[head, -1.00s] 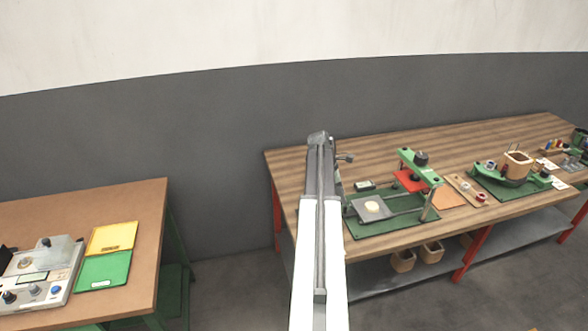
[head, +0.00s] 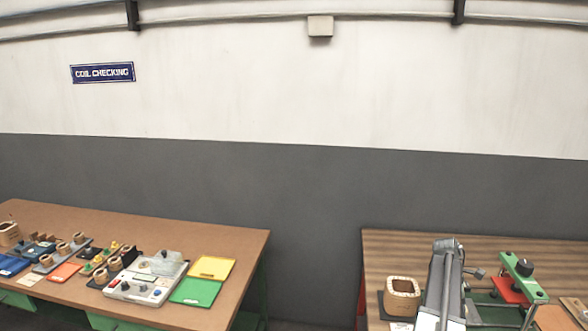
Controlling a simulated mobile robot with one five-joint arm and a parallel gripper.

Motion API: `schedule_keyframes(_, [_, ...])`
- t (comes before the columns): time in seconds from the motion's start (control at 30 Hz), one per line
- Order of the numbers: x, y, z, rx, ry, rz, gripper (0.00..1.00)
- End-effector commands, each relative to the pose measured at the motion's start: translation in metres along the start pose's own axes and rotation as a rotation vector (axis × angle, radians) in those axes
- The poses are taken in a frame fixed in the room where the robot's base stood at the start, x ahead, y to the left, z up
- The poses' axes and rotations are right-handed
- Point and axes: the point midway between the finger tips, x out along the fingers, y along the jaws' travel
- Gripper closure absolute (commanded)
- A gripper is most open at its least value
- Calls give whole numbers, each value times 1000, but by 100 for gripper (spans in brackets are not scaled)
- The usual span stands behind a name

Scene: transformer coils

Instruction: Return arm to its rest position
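My arm (head: 441,285) rises from the bottom edge in the right half of the head view, in front of the wooden bench at right. Its upper end stands over that bench in the picture. The fingers of my gripper cannot be made out. A square wooden coil former (head: 402,297) shows on the bench just left of my arm.
The right bench (head: 395,247) holds a green press (head: 522,275) with a red plate. The left bench (head: 130,222) carries a white tester (head: 146,281), a yellow mat (head: 212,267), a green mat (head: 196,291) and several coils. A gap separates the benches. A "COIL CHECKING" sign (head: 102,72) hangs above.

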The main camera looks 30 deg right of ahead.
Motion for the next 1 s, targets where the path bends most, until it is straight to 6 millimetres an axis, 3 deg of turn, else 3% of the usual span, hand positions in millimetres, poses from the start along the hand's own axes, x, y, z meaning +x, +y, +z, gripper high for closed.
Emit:
schedule_keyframes(0.27, [-17, -6, -46, 54, 28, 21, 64])
schedule_keyframes(0.37, [-26, -11, -71, 79, 43, 31, 64])
schedule_keyframes(0.57, [-50, -28, -138, 147, 86, 52, 64])
schedule_keyframes(0.77, [-88, -70, -239, 248, 161, 65, 64])
schedule_keyframes(0.87, [-113, -113, -307, 321, 215, 59, 64])
schedule_keyframes(1.0, [-147, -192, -396, 435, 292, 21, 64])
